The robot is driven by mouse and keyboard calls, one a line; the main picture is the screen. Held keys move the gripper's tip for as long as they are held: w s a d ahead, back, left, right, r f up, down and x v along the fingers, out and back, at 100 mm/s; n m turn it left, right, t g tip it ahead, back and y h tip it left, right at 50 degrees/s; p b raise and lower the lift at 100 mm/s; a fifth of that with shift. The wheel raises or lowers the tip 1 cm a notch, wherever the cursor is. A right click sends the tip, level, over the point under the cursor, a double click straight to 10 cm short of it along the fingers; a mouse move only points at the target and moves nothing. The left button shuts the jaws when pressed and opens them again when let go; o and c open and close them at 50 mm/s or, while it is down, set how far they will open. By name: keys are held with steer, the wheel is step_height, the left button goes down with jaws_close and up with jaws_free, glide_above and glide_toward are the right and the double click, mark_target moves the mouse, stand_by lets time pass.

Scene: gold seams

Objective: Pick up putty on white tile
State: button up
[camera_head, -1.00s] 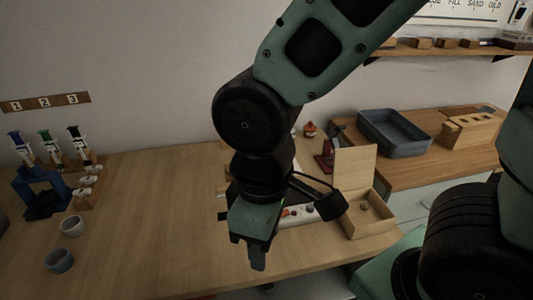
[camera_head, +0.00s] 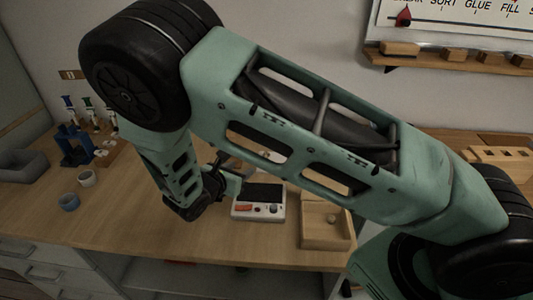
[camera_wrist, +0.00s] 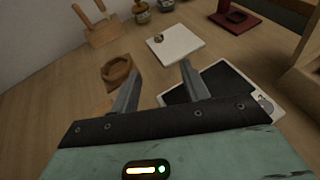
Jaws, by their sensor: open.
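The white tile (camera_wrist: 180,46) lies on the wooden bench in the upper middle of the wrist view. A small brown lump (camera_wrist: 158,38), which looks like the putty, sits near the tile's far left edge. My gripper (camera_wrist: 159,82) is open, with nothing between its two grey fingers. Its fingertips appear short of the tile, on the near side, with bare bench between. In the head view my arm covers most of the gripper, and I cannot make out the tile or putty there.
A brown ring-shaped dish (camera_wrist: 117,72) is by the left finger. A white device with a black top (camera_head: 258,205) is right of the gripper, beside an open wooden box (camera_head: 326,228). A tool holder (camera_wrist: 101,32) and jars stand behind.

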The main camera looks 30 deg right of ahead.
steer(key=p+x, duration=0.2)
steer(key=x, duration=0.8)
steer(key=shift+w+d+f+p, duration=0.1)
steer(key=shift+w+d+p, duration=0.1)
steer(key=shift+d+p, duration=0.15)
steer(key=shift+p+x, duration=1.05)
steer(key=shift+x, duration=2.1)
steer(key=shift+w+a+f, duration=0.15)
jaws_close()
